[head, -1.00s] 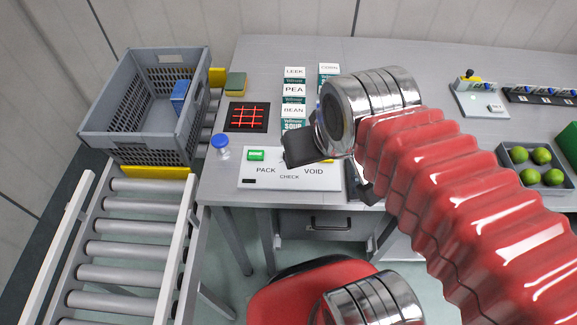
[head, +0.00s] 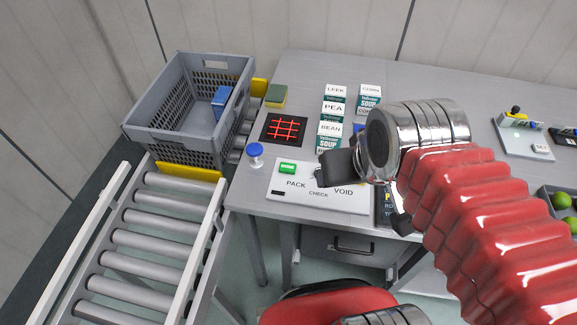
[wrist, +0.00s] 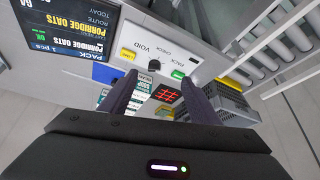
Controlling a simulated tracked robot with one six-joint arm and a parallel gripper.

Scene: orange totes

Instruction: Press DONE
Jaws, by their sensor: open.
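The green DONE button (head: 287,168) sits at the upper left of a white panel (head: 300,200) marked PACK, CHECK and VOID on the grey bench. In the wrist view the green button (wrist: 178,74) shows near the tip of the right finger. My gripper (head: 335,168) hangs over the right part of the panel in the head view, to the right of the button, and hides part of the panel. In the wrist view its two dark fingers (wrist: 160,90) are apart with nothing held between them. Contact with the panel cannot be told.
A grey tote (head: 165,135) with a blue box (head: 221,100) inside stands at the left, at the end of a roller conveyor (head: 150,235). A blue-topped stamp (head: 255,152), a red-grid pad (head: 284,130) and several labelled cartons (head: 332,108) stand near the panel. A screen (wrist: 70,35) shows PORRIDGE OATS.

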